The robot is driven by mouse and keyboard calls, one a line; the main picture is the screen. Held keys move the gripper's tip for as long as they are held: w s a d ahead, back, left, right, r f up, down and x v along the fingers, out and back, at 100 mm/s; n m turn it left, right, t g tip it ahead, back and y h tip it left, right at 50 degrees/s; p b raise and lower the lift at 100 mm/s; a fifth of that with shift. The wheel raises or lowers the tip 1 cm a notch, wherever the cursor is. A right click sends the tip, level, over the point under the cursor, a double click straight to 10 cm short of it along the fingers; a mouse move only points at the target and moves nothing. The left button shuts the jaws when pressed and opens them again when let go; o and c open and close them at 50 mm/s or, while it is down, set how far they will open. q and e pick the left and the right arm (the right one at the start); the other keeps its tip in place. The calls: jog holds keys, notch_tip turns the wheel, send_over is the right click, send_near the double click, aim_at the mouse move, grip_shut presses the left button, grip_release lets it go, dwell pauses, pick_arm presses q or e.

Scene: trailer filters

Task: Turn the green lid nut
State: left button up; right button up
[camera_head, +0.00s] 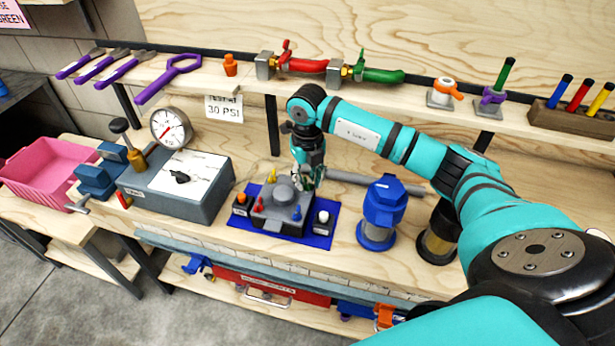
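A grey lidded block (284,207) sits on a blue mat (318,240) on the workbench. Small yellow, red and blue pieces stand around its round raised lid. My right gripper (309,183) points down at the back right edge of the block, close to it or touching. A bit of green shows at its fingertips, but I cannot tell whether it is the green lid nut or part of the gripper. The fingers are too small and covered to tell whether they are open or shut. My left gripper is not in view.
A blue-capped canister (381,213) and a dark canister (438,235) stand right of the mat. A grey pipe (370,182) lies behind. A gauge box (180,185) and a pink bin (48,172) stand left. A shelf (415,92) with tools and valves runs above.

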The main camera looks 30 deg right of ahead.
jog(key=shift+f, duration=0.1)
jog(key=c, duration=0.5)
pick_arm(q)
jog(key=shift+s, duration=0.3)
pick_arm(e)
grip_shut()
jog(key=shift+m, duration=0.4)
jog(key=m, duration=0.3)
jog(key=shift+m, duration=0.3)
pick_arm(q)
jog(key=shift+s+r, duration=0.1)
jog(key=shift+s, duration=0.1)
pick_arm(e)
jog(key=shift+m, duration=1.9)
